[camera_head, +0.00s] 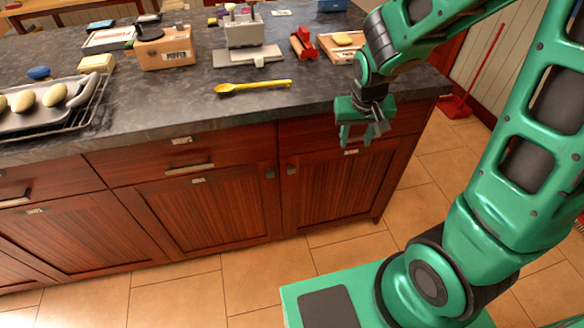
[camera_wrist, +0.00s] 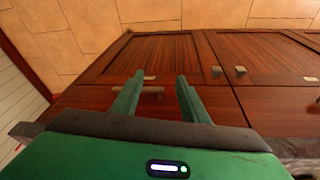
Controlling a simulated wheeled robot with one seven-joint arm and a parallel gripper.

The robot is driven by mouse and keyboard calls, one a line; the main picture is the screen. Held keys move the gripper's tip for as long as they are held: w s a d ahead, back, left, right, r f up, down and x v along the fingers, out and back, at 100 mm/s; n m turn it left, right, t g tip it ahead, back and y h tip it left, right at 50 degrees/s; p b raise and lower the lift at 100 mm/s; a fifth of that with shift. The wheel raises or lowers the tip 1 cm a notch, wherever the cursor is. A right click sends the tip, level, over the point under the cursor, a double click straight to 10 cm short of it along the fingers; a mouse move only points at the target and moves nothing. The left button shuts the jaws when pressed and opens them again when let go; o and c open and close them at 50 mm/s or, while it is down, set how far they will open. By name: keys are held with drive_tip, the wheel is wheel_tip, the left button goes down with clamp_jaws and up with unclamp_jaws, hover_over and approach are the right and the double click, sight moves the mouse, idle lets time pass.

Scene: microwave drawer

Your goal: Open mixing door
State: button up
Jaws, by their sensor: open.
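The wooden cabinet has several lower doors with small labels too small to read, so I cannot tell which is the mixing door. The right door (camera_head: 335,189) is closed, with a small dark knob (camera_head: 292,170) at its upper left. The middle door (camera_head: 210,215) is also closed, with a knob (camera_head: 270,173) at its upper right. My gripper (camera_head: 357,138) is open and empty in front of the right drawer. In the wrist view, the right drawer's handle (camera_wrist: 152,92) appears between the fingers. The right door (camera_wrist: 153,57) and its knob (camera_wrist: 217,71) lie beyond them.
The dark countertop (camera_head: 190,98) holds a yellow spoon (camera_head: 252,86), a tray (camera_head: 50,113), boxes and a grey device (camera_head: 245,40). Closed drawers (camera_head: 190,155) sit above the doors. The tiled floor (camera_head: 250,270) in front is clear. A red broom (camera_head: 457,103) stands beyond the cabinet's right end.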

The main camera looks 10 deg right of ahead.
sight(291, 169)
drive_tip(key=w+a+f+n+t+y, duration=0.1)
drive_tip(key=w+a+f, duration=0.2)
drive_tip(key=a+f, duration=0.3)
drive_tip(key=w+a+f+n+t+y, duration=0.1)
drive_tip(key=w+a+f, duration=0.2)
drive_tip(key=a, duration=0.6)
drive_tip(key=shift+d+x, duration=0.15)
drive_tip(key=shift+x, duration=2.6)
drive_tip(key=shift+d+x, duration=0.2)
drive_tip(key=shift+x, duration=2.5)
drive_tip(key=shift+s, duration=0.15)
drive_tip(key=shift+c, duration=0.6)
clamp_jaws()
